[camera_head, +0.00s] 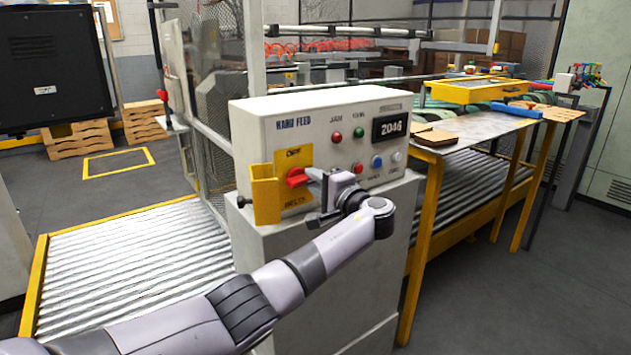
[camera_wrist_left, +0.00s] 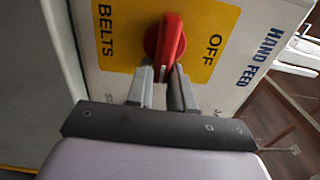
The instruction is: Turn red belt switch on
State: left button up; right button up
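The red belt switch (camera_head: 296,178) is a rotary knob on a yellow plate at the left of the white HAND FEED panel. It also shows in the left wrist view (camera_wrist_left: 168,38), with OFF on one side and BELTS on the other. Its handle lies crosswise to the line between these words. My left gripper (camera_head: 314,176) is at the panel front, reaching the knob from the right. In the left wrist view its two fingers (camera_wrist_left: 163,76) are close together, one on each side of the handle end. My right gripper is not in view.
A yellow bracket (camera_head: 265,196) sticks out just left of the knob. Several coloured buttons and a display (camera_head: 390,128) reading 2046 are on the panel's right. Roller conveyors lie left (camera_head: 130,265) and right of the white cabinet. The floor at the right front is clear.

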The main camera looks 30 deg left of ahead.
pick_arm(q)
jog(key=o, duration=0.3)
jog(key=b+v, duration=0.1)
jog(key=v, duration=0.6)
jog(key=shift+d, duration=0.1)
dwell(0.3)
